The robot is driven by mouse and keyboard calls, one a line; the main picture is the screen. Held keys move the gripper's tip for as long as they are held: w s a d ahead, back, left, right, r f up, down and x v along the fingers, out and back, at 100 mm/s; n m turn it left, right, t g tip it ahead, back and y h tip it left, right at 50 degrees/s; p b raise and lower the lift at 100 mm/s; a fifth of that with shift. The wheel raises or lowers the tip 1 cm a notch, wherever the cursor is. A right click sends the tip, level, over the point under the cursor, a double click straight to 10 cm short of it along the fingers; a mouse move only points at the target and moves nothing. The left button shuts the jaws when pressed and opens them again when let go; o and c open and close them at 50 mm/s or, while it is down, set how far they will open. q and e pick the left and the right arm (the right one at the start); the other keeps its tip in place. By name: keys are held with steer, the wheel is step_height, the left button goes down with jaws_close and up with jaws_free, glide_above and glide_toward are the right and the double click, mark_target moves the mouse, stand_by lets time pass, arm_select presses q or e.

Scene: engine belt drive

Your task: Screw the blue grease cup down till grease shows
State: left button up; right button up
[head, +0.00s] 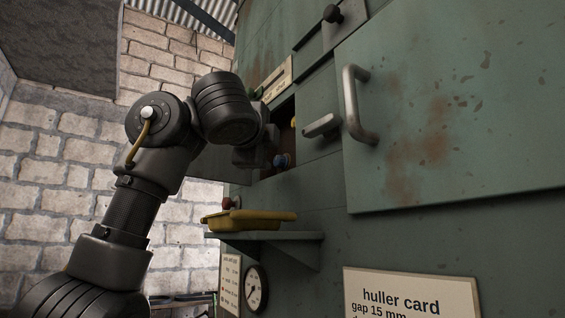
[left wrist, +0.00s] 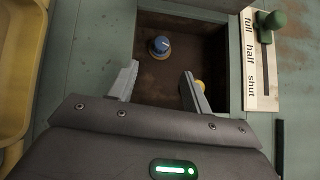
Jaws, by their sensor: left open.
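The blue grease cup (left wrist: 160,46) sits in a dark recess in the green machine, with a pale ring around its base. It shows small in the head view (head: 282,160), partly hidden beside my gripper. My left gripper (left wrist: 158,79) is open and empty, its two fingers pointing into the recess with the blue cup beyond them and between their lines. The fingers appear apart from the cup. A yellow cup (left wrist: 200,86) shows partly behind the right-hand finger. I see no grease. My right gripper is in neither view.
A lever with a green knob (left wrist: 271,20) stands beside a full/half/shut plate (left wrist: 250,60) right of the recess. A yellow tray (head: 250,217) rests on a shelf (head: 290,238) below. A door handle (head: 352,105) juts out at right. A gauge (head: 256,289) is lower down.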

mark_target(276, 161)
arm_select(q)
steer(key=w+p, duration=0.2)
steer(key=w, duration=0.1)
steer(key=w+r+p, duration=0.1)
steer(key=w+p, duration=0.4)
steer(key=w, duration=0.1)
steer(key=shift+d+r+p, duration=0.15)
steer(key=shift+d+p, duration=0.2)
steer(key=shift+p, duration=0.05)
steer(key=shift+w+d+p, duration=0.1)
steer(key=shift+w+p, duration=0.2)
steer(key=shift+w, duration=0.25)
steer(key=shift+w+d+f, duration=0.1)
steer(key=shift+w+f, duration=0.1)
steer(key=shift+c, duration=0.2)
